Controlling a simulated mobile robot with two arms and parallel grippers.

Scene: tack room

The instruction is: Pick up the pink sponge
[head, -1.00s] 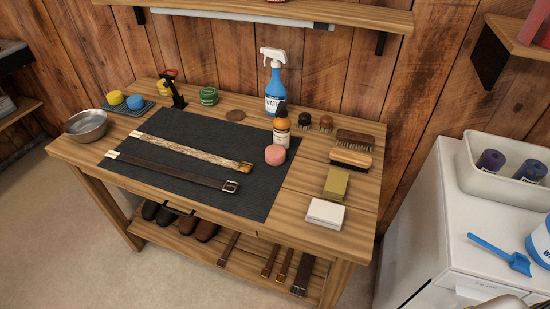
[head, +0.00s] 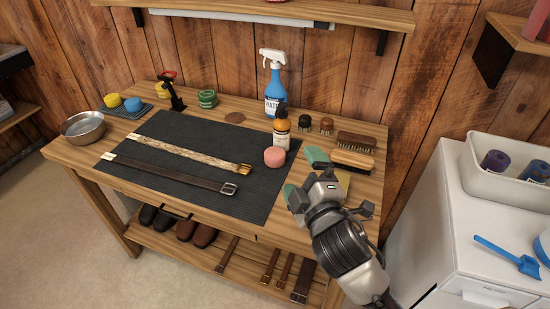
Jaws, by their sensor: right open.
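The pink sponge (head: 275,157) is a small round pad on the right part of the dark mat (head: 205,160), just in front of the amber bottle (head: 281,132). My right gripper (head: 301,174) is over the right side of the workbench, to the right of and nearer than the sponge. Its green-tipped jaws are open, empty and apart from the sponge. My right arm hides the white block and most of the yellow-green block. My left gripper is out of view.
A blue spray bottle (head: 274,87) stands behind the amber bottle. Brushes (head: 352,159) lie right of the mat. Two belts (head: 180,152) lie across the mat. A metal bowl (head: 84,127) is at the left end. A white cabinet (head: 455,215) stands at the right.

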